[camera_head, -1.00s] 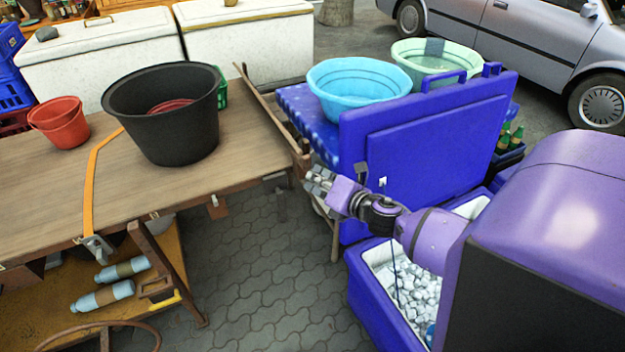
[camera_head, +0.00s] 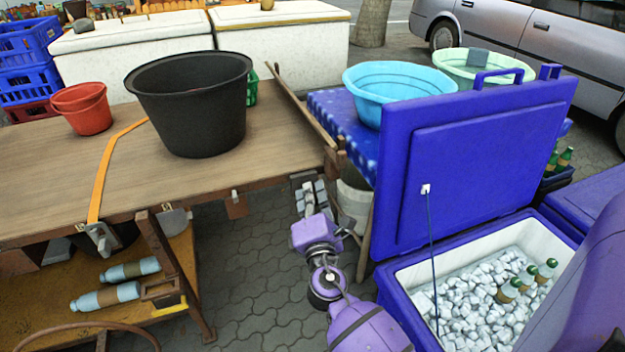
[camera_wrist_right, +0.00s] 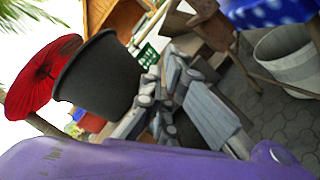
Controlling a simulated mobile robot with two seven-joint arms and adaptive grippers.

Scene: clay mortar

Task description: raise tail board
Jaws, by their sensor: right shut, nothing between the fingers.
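A narrow wooden board (camera_head: 303,112), which I take to be the tail board, runs along the right end of the wooden cart top (camera_head: 60,180). Its near end is at the cart's front right corner. Whether it is hinged or latched I cannot tell. My right gripper (camera_head: 309,192) is just below and in front of that near end, shut and empty. Whether it touches the wood is unclear. The right wrist view shows its grey fingers (camera_wrist_right: 172,85) close together, with brown wood (camera_wrist_right: 205,32) beyond. My left gripper is out of view.
A black tub (camera_head: 195,115) and red bucket (camera_head: 82,110) stand on the cart, near an orange strap (camera_head: 101,180). Right of my gripper are a pale bucket (camera_head: 353,205) and an open blue ice cooler (camera_head: 400,300) with a raised lid (camera_head: 470,160). Paving between is clear.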

